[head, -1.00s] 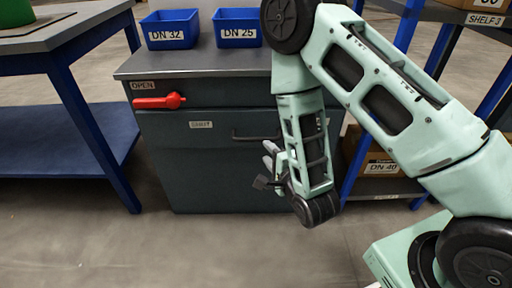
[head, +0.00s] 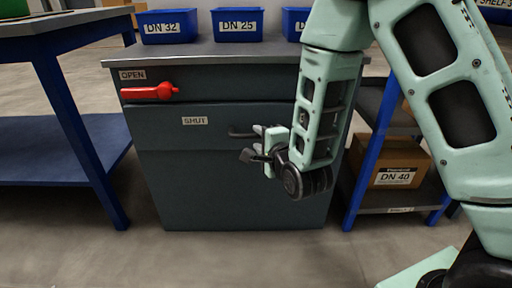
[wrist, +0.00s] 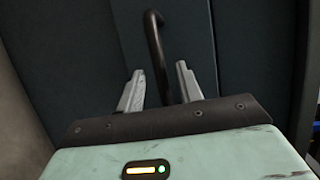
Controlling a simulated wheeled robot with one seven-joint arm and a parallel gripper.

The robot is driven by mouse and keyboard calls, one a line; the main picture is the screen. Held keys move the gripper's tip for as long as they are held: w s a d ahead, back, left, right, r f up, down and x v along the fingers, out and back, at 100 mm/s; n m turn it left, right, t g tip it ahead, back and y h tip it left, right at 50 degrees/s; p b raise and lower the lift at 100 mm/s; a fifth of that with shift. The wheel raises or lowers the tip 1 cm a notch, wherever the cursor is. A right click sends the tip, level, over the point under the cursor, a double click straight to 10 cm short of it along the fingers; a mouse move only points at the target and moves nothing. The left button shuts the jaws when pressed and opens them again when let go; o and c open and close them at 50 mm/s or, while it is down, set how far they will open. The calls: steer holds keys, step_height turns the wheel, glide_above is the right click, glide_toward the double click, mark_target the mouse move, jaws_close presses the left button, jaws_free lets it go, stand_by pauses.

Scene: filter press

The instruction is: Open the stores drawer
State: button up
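The stores drawer is the dark grey front (head: 170,150) of a cabinet under a grey worktop. It looks closed. A dark bar handle (head: 240,134) sits on its right part, partly hidden by my gripper (head: 256,145). In the wrist view the handle (wrist: 155,45) runs between the two fingers of my gripper (wrist: 160,72), with a gap on both sides, so the gripper is open. A red lever (head: 150,92) lies horizontally just below the OPEN label (head: 132,75). The SHUT label (head: 195,121) is lower and to the right.
Several blue bins (head: 237,24) stand on the worktop (head: 190,58). A blue-legged bench (head: 75,135) is at left. A shelf rack with a DN 40 box (head: 390,165) stands close at right. The floor (head: 200,258) in front of the drawer is clear.

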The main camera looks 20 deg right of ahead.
steer(key=shift+w+a+f, duration=0.1)
steer(key=shift+w, duration=0.55)
steer(key=shift+w+a+f, duration=0.1)
steer(key=shift+w, duration=0.55)
jaws_close()
